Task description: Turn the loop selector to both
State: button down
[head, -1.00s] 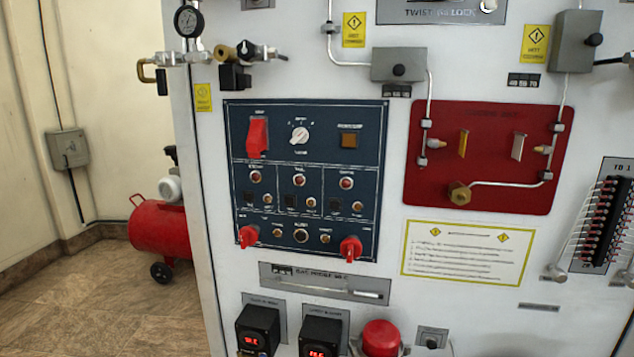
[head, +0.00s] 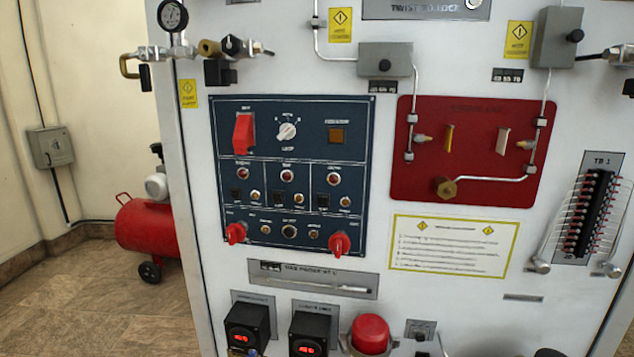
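The loop selector (head: 287,131) is a small white rotary knob near the top of the dark blue control panel (head: 350,185). The word LOOP is printed below it and a short label sits above it. Its pointer appears tilted towards the upper right, but the position marks are too small to read surely. My gripper is not in view, and nothing touches the knob.
Two red knobs (head: 339,244) stick out at the panel's lower corners. Valves and a gauge (head: 173,16) project at the upper left. A red plate with pipes (head: 470,185) is to the right. A red compressor (head: 150,225) stands on the floor at left.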

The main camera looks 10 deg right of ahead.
aim_at(287, 131)
jog(key=k+j+z, duration=0.2)
jog(key=j, duration=0.2)
jog(key=j+z, duration=0.2)
jog(key=j, duration=0.25)
jog(key=k+j+z, duration=0.2)
jog(key=j, duration=0.2)
